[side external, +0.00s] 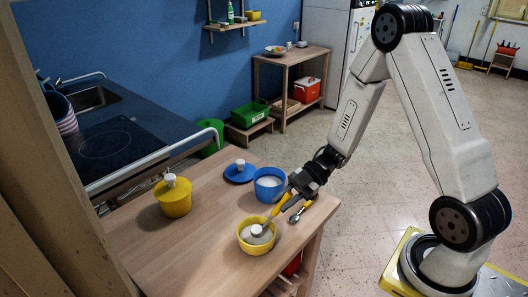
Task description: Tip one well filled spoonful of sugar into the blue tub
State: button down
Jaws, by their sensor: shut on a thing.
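My gripper (293,188) is shut on the yellow handle of a spoon (277,209) above the wooden table. The spoon slants down to the left. Its bowl end is in or just over the open yellow tub (245,247), which holds pale, whitish contents. I cannot tell how full the spoon is. The open blue tub (268,195) stands behind the yellow tub, left of my gripper, and looks white inside. A blue lid (240,175) with a white knob lies on the table left of the blue tub.
A closed yellow tub (173,203) with a white knob stands on the table (190,250) at the left. A second spoon (299,214) lies near the right edge, below my gripper. The table's front left part is clear.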

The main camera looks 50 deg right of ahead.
jog(key=shift+r, duration=0.2)
dwell(0.5)
jog(key=shift+r, duration=3.85)
